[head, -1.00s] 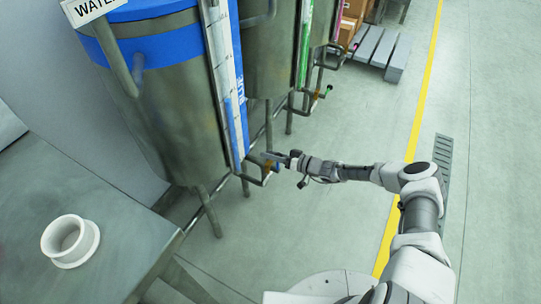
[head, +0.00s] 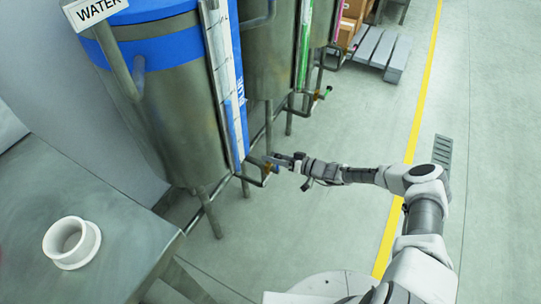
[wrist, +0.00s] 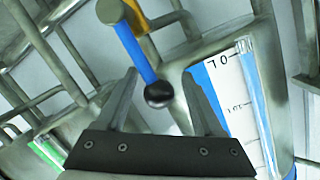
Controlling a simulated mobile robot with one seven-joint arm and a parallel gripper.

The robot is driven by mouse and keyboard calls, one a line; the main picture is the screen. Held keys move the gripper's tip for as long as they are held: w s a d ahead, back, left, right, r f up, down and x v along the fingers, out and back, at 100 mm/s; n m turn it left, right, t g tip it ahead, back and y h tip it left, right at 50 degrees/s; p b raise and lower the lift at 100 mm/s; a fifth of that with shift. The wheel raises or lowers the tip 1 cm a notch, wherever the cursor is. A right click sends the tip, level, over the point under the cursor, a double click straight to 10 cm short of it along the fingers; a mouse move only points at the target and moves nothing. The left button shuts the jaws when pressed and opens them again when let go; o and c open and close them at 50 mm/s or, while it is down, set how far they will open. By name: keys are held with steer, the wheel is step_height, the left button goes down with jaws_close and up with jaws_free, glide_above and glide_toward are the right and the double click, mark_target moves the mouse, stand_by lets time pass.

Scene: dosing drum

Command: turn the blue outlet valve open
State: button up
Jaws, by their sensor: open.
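The blue outlet valve handle (wrist: 134,50) is a narrow blue lever with a dark ball at its end. It runs from a brass-coloured valve body (wrist: 140,14) down between my two fingers in the wrist view. My gripper (wrist: 160,88) is open, with one finger on each side of the dark ball and visible space on both sides. In the head view my gripper (head: 279,158) is at the outlet pipe low on the blue-banded tank (head: 176,110). The valve handle (head: 274,167) is small and partly hidden there.
A steel table (head: 38,215) with a white flanged ring (head: 70,242) stands at the left. More tanks with green and pink valves stand behind. A pallet (head: 383,55) lies at the back. The floor to the right is clear.

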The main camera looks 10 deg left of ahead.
steer(key=p+v, duration=0.3)
steer(key=v, duration=1.3)
steer(key=shift+a+r, duration=0.1)
steer(key=s+d+r+g+h, duration=0.1)
steer(key=s+r+g+h, duration=0.2)
steer(key=r, duration=0.8)
steer(key=s+d+r+g+h, duration=0.1)
steer(key=s+r+h, duration=0.3)
steer(key=r, duration=0.7)
steer(key=s+d+r+g+h, duration=0.1)
steer(key=s+r+g+h, duration=0.2)
steer(key=r, duration=0.8)
steer(key=s+d+r+m+t+h, duration=0.2)
steer(key=s+r+m+t+h, duration=0.2)
steer(key=s+r, duration=1)
steer(key=s+m+t, duration=0.2)
steer(key=s, duration=0.2)
steer(key=shift+s+r+m+h, duration=0.2)
steer(key=shift+r+m+h, duration=0.1)
steer(key=shift+r+m, duration=0.1)
steer(key=c, duration=0.3)
